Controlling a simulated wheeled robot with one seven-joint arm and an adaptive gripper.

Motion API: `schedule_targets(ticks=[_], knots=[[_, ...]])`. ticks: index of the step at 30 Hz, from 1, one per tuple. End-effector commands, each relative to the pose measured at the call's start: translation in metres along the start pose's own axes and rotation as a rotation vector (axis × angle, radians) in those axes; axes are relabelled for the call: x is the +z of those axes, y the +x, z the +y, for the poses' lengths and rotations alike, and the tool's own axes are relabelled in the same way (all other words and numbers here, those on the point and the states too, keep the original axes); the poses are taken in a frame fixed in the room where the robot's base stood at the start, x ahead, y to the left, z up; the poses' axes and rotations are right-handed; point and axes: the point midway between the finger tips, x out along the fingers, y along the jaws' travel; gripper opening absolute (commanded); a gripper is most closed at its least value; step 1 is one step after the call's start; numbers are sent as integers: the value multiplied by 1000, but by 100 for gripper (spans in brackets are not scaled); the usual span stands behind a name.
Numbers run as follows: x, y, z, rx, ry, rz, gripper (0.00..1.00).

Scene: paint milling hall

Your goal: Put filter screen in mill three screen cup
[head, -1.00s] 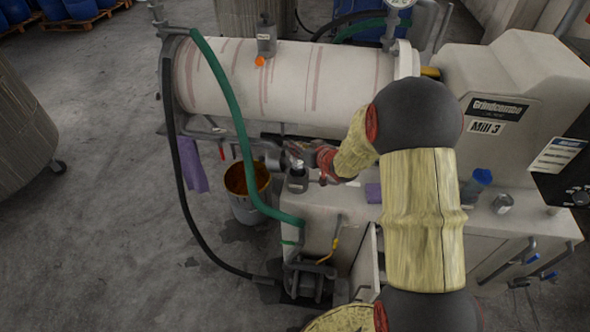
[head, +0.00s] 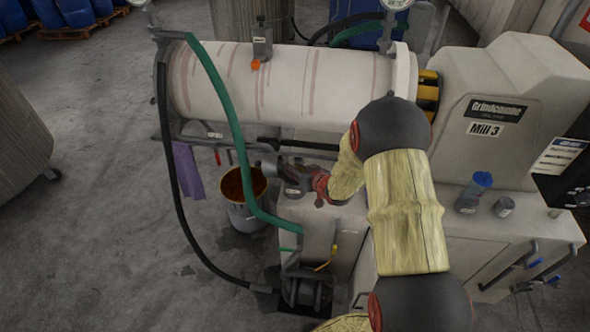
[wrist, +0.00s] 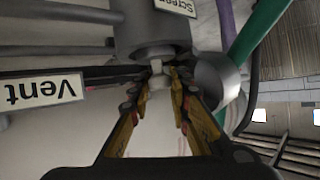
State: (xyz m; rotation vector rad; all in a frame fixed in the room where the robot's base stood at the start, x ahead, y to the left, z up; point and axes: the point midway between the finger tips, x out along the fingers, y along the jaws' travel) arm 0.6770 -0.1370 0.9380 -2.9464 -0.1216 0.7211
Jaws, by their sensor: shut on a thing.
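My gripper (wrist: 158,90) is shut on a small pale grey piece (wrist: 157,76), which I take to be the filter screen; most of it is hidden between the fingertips. In the wrist view a dark grey cylinder (wrist: 148,40) with an upside-down label starting "Screen" is just beyond the fingertips, likely the screen cup. The held piece overlaps its edge there; I cannot tell whether it is inside or in front. In the head view my gripper (head: 296,176) is low in front of the drum of Mill 3 (head: 480,118), where the held piece is not distinguishable.
A green hose (head: 236,130) and a black hose (head: 180,190) hang left of my gripper. A bucket (head: 240,215) stands on the floor, near a purple cloth (head: 188,170). A "Vent" label (wrist: 42,90) shows beside my fingers.

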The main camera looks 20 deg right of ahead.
Motion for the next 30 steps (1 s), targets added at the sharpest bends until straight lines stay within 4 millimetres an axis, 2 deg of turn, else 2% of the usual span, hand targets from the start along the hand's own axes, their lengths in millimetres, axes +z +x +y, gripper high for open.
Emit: schedule_targets(ticks=[10, 21, 26, 30], knots=[[1, 0, 0, 0, 0, -1, 37], [-3, -2, 0, 0, 0, 0, 37], [-3, -24, 0, 1, 1, 1, 37], [-4, -54, 0, 2, 1, 0, 37]])
